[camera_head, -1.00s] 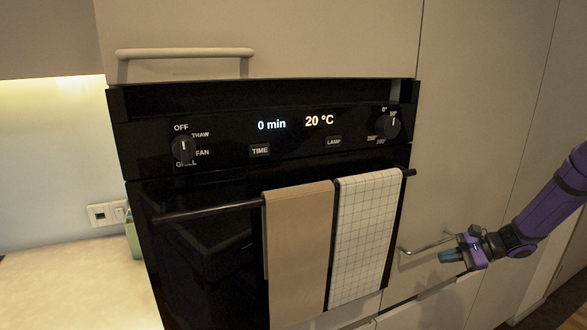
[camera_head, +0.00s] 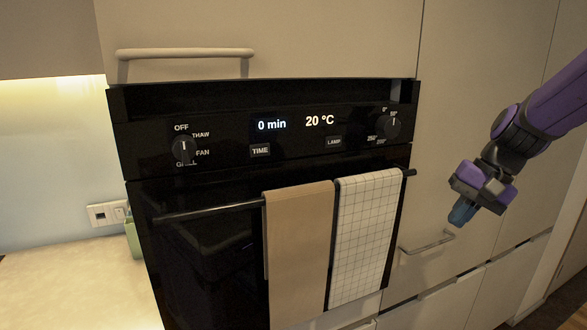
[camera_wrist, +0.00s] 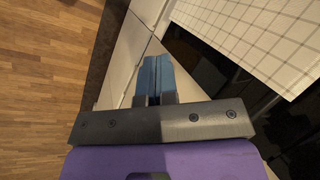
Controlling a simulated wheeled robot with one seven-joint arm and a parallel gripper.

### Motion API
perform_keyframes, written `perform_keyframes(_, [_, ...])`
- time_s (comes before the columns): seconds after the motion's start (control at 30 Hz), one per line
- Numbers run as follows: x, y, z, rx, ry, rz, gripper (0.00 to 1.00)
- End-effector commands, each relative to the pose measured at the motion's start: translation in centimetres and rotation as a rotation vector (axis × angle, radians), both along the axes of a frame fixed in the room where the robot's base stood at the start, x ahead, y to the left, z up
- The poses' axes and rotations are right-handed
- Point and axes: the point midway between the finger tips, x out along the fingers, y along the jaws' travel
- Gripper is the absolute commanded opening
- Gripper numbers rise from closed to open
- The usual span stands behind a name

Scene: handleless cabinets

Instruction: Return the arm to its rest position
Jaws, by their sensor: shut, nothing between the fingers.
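My gripper (camera_head: 462,212) is at the right of the head view, on my purple arm, in front of the pale cabinet front and to the right of the oven. Its blue fingers (camera_wrist: 156,78) are together in the wrist view, with nothing between them. The fingertips point down and to the left in the head view. They are above the cabinet's bar handle (camera_head: 428,243) and appear apart from it.
The black oven (camera_head: 220,150) has a bar with a tan towel (camera_head: 298,250) and a checked towel (camera_head: 365,235). Another bar handle (camera_head: 185,53) is above it. A pale counter (camera_head: 70,285) is at left. Wooden floor (camera_wrist: 45,80) lies below.

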Motion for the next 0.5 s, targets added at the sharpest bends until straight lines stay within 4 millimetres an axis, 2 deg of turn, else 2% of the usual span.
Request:
perform_keyframes(0.03, [-1.2,0.4,1.0,-0.035,-0.029,0.027,0.00])
perform_keyframes(0.2, [-5.0,1.2,3.4,-0.146,-0.112,0.105,0.00])
perform_keyframes(0.5, [-11.7,1.7,6.3,-0.325,-0.273,0.224,0.00])
